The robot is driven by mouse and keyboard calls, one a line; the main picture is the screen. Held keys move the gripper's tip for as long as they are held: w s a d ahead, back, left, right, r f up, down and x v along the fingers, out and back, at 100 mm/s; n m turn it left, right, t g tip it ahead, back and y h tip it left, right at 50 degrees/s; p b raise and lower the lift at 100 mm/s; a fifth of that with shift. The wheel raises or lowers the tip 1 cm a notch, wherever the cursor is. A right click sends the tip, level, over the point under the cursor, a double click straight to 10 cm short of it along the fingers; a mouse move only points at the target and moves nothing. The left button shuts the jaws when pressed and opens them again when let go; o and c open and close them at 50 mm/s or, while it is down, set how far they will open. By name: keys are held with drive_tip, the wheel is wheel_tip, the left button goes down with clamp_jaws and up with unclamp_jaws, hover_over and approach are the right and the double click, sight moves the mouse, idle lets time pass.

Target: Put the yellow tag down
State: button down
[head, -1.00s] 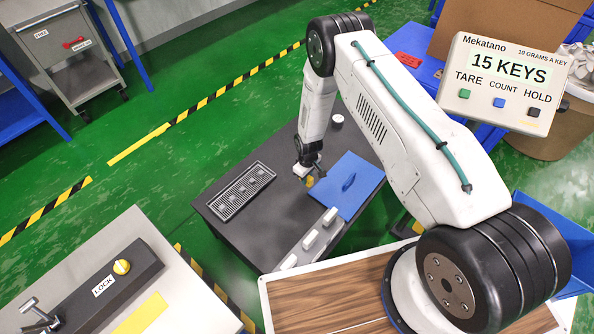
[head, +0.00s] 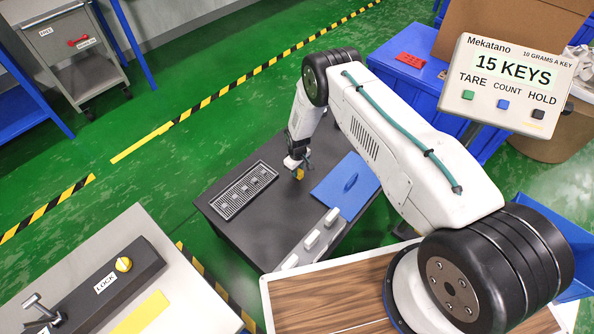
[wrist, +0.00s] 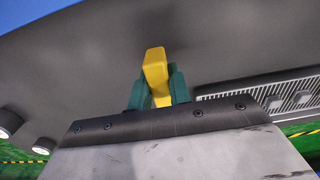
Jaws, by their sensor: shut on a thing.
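The yellow tag (wrist: 156,75) is between the green fingers of my gripper (wrist: 157,88) in the wrist view. My gripper is shut on it, and the tag's far end sticks out past the fingertips. In the head view my gripper (head: 300,169) is over the dark table (head: 262,212), with the yellow tag (head: 299,175) a small patch below it. The tag is left of the blue panel and right of the slotted grille. I cannot tell whether the tag touches the table top.
A blue panel with a handle (head: 341,188) lies on the table to the right. A slotted grille (head: 244,190) lies to the left. A display reads 15 KEYS (head: 513,70). Bare table lies between grille and blocks.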

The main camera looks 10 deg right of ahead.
drive_tip(key=shift+f, duration=0.1)
drive_tip(key=c, duration=1.3)
unclamp_jaws()
